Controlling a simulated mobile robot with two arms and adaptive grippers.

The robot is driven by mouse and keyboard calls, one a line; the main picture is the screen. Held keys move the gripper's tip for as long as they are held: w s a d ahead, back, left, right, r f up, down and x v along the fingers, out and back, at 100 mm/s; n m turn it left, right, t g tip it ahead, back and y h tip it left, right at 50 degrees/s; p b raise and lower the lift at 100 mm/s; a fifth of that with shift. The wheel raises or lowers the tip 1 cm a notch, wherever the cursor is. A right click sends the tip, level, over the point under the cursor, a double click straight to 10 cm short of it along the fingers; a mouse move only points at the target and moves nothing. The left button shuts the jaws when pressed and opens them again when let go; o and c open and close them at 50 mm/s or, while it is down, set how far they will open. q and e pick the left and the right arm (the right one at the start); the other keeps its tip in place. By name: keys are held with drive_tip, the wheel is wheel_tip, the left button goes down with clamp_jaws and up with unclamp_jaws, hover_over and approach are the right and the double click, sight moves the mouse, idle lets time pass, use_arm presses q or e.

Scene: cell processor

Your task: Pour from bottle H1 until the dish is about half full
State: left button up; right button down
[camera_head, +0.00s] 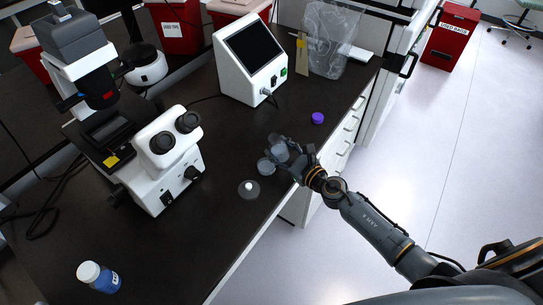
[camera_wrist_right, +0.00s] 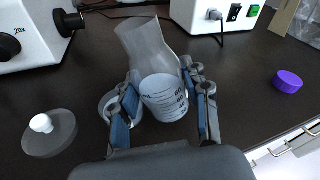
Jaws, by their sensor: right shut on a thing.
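My right gripper (camera_head: 287,158) is shut on a clear container (camera_wrist_right: 163,92) with a printed scale, which I take to be bottle H1; no H1 label is readable. In the wrist view it sits between the fingers (camera_wrist_right: 162,112) and looks tilted. I cannot tell how much liquid is in it. A small clear round dish (camera_head: 264,167) stands on the bench just left of the gripper; its rim also shows in the wrist view (camera_wrist_right: 106,105), partly hidden by a finger. I cannot make out its fill level or any stream. My left gripper is not in view.
A clear lid with a white knob (camera_head: 249,189) lies near the dish, and a purple cap (camera_head: 317,118) lies farther back. A microscope (camera_head: 165,150), a white screen device (camera_head: 252,65) and a blue bottle (camera_head: 99,277) stand on the dark bench. The bench edge is close to my right arm.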

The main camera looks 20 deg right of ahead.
drive_tip(key=shift+a+r+m, duration=0.25)
drive_tip(key=shift+r+m, duration=0.15)
drive_tip(key=shift+r, duration=0.2)
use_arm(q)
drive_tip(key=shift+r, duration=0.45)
